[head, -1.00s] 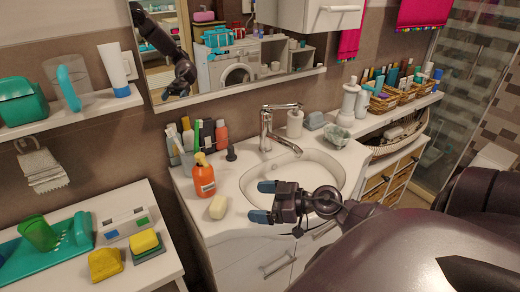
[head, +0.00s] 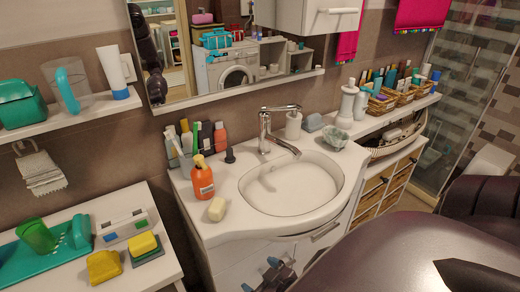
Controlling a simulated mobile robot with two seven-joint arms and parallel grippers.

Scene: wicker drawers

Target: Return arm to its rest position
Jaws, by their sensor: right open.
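My right gripper (head: 262,275) is dark with blue fingertips. It shows at the bottom edge of the head view, in front of the white cabinet below the sink (head: 296,187). It is open, with nothing seen between its fingers, and part of it is cut off by the frame. My dark right arm fills the lower right of the view. My left gripper is not in view.
An orange bottle (head: 202,180) and a bar of soap (head: 217,209) stand on the counter left of the sink. Wicker drawers (head: 397,184) are to the right. A side table with sponges (head: 104,266) is at the lower left.

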